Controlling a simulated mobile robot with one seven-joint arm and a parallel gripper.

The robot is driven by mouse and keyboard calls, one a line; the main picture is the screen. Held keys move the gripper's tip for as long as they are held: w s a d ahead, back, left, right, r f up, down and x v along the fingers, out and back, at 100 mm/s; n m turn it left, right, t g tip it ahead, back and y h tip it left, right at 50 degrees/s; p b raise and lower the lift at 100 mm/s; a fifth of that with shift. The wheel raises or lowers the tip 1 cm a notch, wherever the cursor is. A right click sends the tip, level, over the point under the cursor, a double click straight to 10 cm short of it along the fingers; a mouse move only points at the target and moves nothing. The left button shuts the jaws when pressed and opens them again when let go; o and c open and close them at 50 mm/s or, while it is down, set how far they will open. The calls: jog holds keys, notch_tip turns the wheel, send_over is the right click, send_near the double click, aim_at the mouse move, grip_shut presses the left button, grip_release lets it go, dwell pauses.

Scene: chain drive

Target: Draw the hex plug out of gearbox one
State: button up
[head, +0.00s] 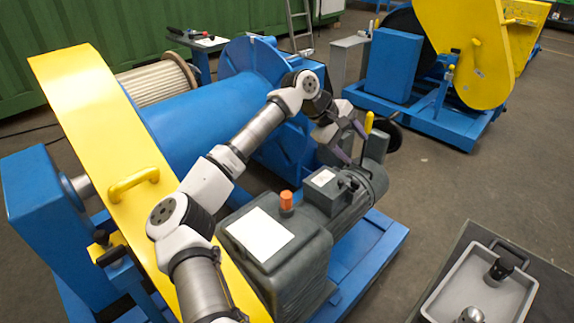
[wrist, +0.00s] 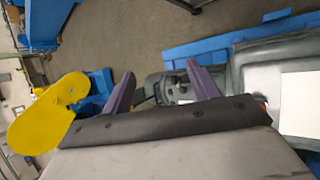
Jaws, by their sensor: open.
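The grey gearbox (head: 285,265) stands on a blue base in the head view, with a white plate on its top. An orange plug-like cap (head: 286,201) stands upright on that top; I cannot tell whether it is the hex plug. My gripper (head: 350,148) is open, above and beyond the grey motor (head: 350,195) joined to the gearbox, to the right of the orange cap. In the wrist view the two purple fingers of my gripper (wrist: 160,70) are apart with nothing held between them. The gearbox housing (wrist: 255,70) shows at the right there.
A yellow guard (head: 105,110) and blue drum (head: 190,120) stand left of the gearbox. A grey tray (head: 455,290) holding a black piece and a silver round piece is at lower right. A second blue and yellow machine (head: 470,50) stands behind. The floor between is clear.

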jog(key=w+a+f+m+y, duration=0.1)
jog(key=w+a+f+y, duration=0.2)
jog(key=a+f+y, duration=0.35)
jog(key=y, duration=0.2)
send_over(287, 195)
notch_tip(287, 195, down, 4)
jog(key=shift+m+g, duration=0.3)
notch_tip(287, 195, down, 13)
jog(key=shift+f+p, duration=0.1)
jog(key=shift+p, duration=0.35)
jog(key=c, duration=1.1)
jog(key=shift+o, duration=0.2)
jog(key=shift+r, duration=0.2)
